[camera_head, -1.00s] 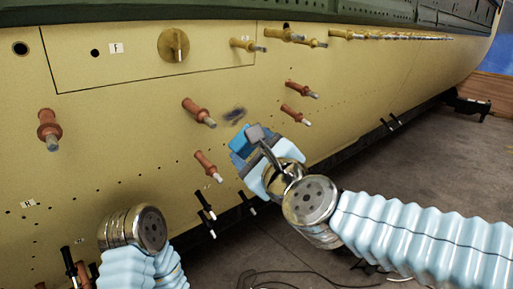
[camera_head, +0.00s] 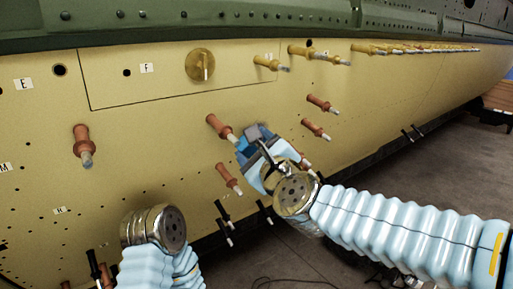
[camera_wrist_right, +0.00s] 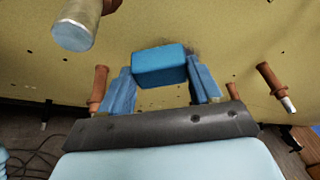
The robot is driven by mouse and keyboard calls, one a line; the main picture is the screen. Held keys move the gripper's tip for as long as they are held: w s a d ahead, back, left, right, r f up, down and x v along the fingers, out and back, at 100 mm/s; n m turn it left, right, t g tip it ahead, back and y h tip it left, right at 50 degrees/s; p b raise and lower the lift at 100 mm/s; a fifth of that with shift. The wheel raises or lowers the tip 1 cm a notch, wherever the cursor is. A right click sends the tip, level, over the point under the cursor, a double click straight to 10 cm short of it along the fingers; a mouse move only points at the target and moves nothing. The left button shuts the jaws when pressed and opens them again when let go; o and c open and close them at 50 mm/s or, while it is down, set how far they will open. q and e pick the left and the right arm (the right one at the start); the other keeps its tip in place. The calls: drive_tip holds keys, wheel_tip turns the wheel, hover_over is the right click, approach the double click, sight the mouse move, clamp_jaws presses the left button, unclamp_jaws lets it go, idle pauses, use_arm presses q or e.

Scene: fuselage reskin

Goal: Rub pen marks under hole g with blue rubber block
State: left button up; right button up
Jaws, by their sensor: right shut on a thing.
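The blue rubber block (camera_head: 243,145) is held in my right gripper (camera_head: 255,150) against or very near the tan fuselage skin. In the right wrist view the block (camera_wrist_right: 159,66) sits between the two blue fingers (camera_wrist_right: 163,85). A dark smudge of pen marks (camera_wrist_right: 193,46) shows on the skin just beyond the block's upper right edge. In the head view the block and gripper cover the marks. No label for hole g is readable; labels E and F are. My left wrist shows at the lower left, but its fingers are not visible.
Red-brown pins (camera_head: 219,126) stick out around the block, with another (camera_head: 229,178) below. Yellow pins (camera_head: 270,63) run along the upper seam. A brass disc (camera_head: 201,65) sits upper left. Black pins (camera_head: 224,211) hang along the lower edge. A large pin end (camera_wrist_right: 77,25) is close to the wrist camera.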

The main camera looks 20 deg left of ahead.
drive_tip(key=shift+w+a+r, duration=0.25)
drive_tip(key=shift+w+a, duration=0.25)
drive_tip(key=shift+a, duration=0.15)
idle(0.5)
drive_tip(key=shift+w+d+f+b, duration=0.2)
drive_tip(key=shift+w+d+b, duration=0.4)
drive_tip(key=shift+w+d, duration=0.4)
drive_tip(key=shift+w+d+r, duration=0.15)
drive_tip(key=shift+w+d, duration=0.2)
drive_tip(key=shift+w, duration=0.25)
drive_tip(key=shift+w+d+r+b, duration=0.1)
drive_tip(key=shift+w+d+b, duration=0.5)
drive_tip(key=shift+w, duration=0.25)
drive_tip(key=shift+w+d+b, duration=0.45)
drive_tip(key=shift+w+d, duration=0.2)
drive_tip(key=shift+w, duration=0.15)
drive_tip(key=shift+s+a+p, duration=0.55)
drive_tip(key=shift+s+a, duration=0.85)
drive_tip(key=shift+s, duration=0.3)
drive_tip(key=shift+s+a+p, duration=0.55)
drive_tip(key=shift+s+a, duration=0.8)
drive_tip(key=shift+s, duration=0.3)
